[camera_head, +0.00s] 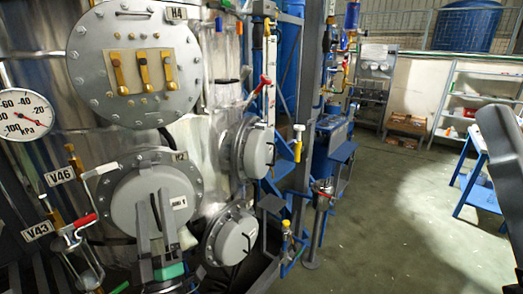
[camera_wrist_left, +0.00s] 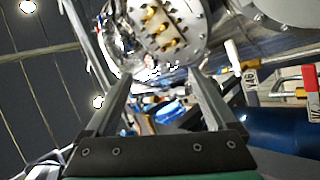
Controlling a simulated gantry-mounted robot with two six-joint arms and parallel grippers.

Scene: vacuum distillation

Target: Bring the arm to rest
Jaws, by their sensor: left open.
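My left gripper (camera_head: 153,203) is in the lower left of the head view, in front of the round grey H2 flange cover (camera_head: 125,205). Its two dark fingers point up and stand apart, with nothing between them. In the left wrist view the open fingers (camera_wrist_left: 158,85) frame a blurred background and hold nothing. I cannot tell how close the fingers are to the cover. My right gripper cannot be made out. A dark shape at the right edge of the head view may be part of my right arm.
A steel vessel with the H4 flange (camera_head: 135,60), a pressure gauge (camera_head: 25,113) and valves V46 and V43 fills the left. A red-handled valve (camera_head: 85,220) is left of the gripper. Blue frames and pipes stand mid-view. The floor (camera_head: 400,215) to the right is clear.

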